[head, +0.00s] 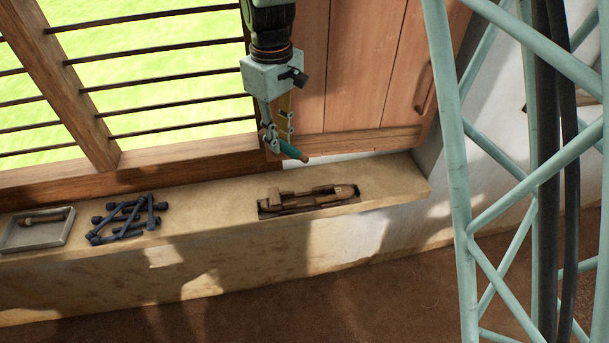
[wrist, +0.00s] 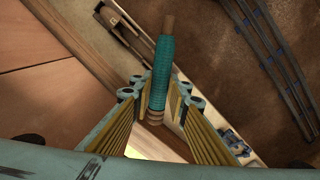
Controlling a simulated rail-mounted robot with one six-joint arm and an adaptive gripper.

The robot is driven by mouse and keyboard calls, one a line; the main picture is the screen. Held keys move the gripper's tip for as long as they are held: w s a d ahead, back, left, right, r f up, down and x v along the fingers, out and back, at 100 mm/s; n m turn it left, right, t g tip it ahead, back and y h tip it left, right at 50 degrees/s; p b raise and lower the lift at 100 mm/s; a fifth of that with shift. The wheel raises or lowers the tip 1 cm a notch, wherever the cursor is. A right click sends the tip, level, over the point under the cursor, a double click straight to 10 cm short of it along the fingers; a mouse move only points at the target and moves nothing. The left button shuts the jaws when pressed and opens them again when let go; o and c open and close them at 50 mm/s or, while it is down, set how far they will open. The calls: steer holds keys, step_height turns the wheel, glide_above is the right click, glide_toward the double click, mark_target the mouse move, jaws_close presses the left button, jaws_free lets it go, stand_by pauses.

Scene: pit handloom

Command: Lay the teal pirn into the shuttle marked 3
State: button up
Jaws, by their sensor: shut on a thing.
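My gripper (head: 277,138) is shut on the teal pirn (head: 293,151) above the ledge, behind and a little left of the wooden shuttles. In the wrist view the fingers (wrist: 158,95) pinch the teal pirn (wrist: 162,68) near its ringed end, and its brown tip points away. The pirn is clear of the shuttles.
The ledge (head: 215,208) is bare between the shuttles and a pile of dark blue pieces (head: 128,218). A grey tray (head: 40,246) with a light wooden piece in it stands at far left. A wooden shutter (head: 355,75) and barred window are close behind my gripper.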

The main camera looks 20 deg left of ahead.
steer(key=w+d+f+n, duration=0.1)
steer(key=f+n, duration=0.2)
steer(key=f, duration=0.3)
steer(key=w+d+f+n, duration=0.2)
steer(key=f+n, duration=0.2)
steer(key=f, duration=0.2)
steer(key=w+d+f+n+p, duration=0.1)
steer(key=w+d+f+n, duration=0.1)
steer(key=f, duration=0.5)
steer(key=shift+w+d+n, duration=0.25)
steer(key=shift+n, duration=0.45)
steer(key=shift+f, duration=0.15)
steer(key=shift+f+b, duration=1.8)
steer(key=shift+f, duration=2.2)
steer(key=o, duration=0.9)
steer(key=shift+r+p, duration=1.7)
steer(key=shift+r, duration=2.3)
steer(key=shift+r, duration=0.1)
